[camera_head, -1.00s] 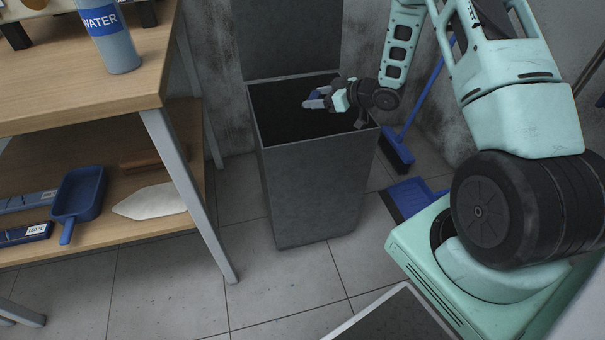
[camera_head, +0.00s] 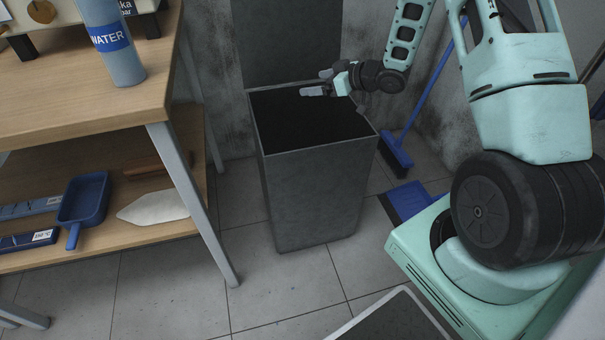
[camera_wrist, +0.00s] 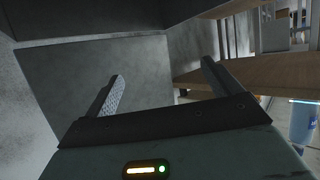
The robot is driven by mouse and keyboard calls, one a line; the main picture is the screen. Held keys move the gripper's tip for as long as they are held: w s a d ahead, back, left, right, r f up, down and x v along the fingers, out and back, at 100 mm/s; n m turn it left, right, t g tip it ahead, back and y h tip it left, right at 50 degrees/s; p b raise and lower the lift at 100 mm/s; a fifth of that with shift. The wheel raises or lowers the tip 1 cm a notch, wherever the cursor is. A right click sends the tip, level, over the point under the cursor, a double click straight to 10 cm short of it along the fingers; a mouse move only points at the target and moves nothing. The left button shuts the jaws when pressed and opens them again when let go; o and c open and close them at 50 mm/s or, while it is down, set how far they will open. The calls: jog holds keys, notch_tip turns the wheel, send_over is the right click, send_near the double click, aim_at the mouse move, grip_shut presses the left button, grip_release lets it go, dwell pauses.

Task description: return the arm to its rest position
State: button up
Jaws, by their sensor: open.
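My gripper (camera_head: 319,82) is over the open mouth of the tall grey bin, near its back edge. Its two fingers are spread apart, with nothing between them. In the wrist view the fingers (camera_wrist: 163,75) also stand apart and empty, in front of a grey surface. My arm reaches in from the right, bent down towards the bin.
The grey bin (camera_head: 318,185) stands open, its inside dark. A wooden workbench (camera_head: 75,95) with a water bottle (camera_head: 113,45) is at left; its lower shelf holds a blue dustpan (camera_head: 84,199). A blue broom (camera_head: 396,154) stands right of the bin.

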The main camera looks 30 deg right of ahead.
notch_tip(320, 180, up, 3)
jog(key=shift+f, duration=0.15)
dwell(0.3)
